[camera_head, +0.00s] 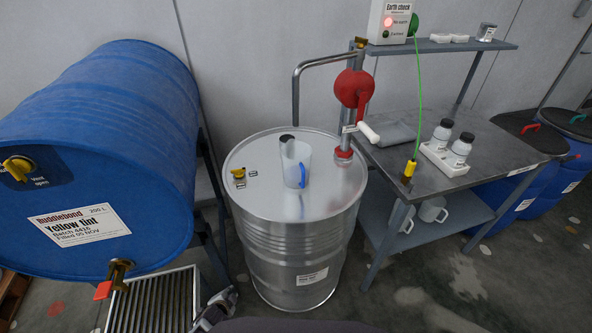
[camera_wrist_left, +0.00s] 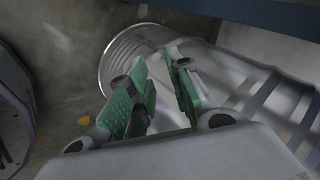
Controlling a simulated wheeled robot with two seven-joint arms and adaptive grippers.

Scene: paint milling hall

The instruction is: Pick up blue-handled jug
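The blue-handled jug (camera_head: 291,163) is a pale, translucent jug standing upright on top of the steel drum (camera_head: 262,200). Its blue handle is at its right side, facing me. A dark round piece shows at its upper left rim; I cannot tell if it belongs to the jug. My left gripper (camera_head: 220,308) is low at the bottom of the head view, left of the drum's base and well below the jug. In the left wrist view its green-padded fingers (camera_wrist_left: 160,95) are apart with nothing between them. The jug is not visible there. My right gripper is out of view.
A red hand pump (camera_head: 354,90) rises from the drum's back right. A yellow cap (camera_head: 238,173) sits on its left. A blue drum (camera_head: 95,150) lies at left above a grate (camera_head: 155,302). A steel table (camera_head: 470,150) with white bottles (camera_head: 460,150) stands at right.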

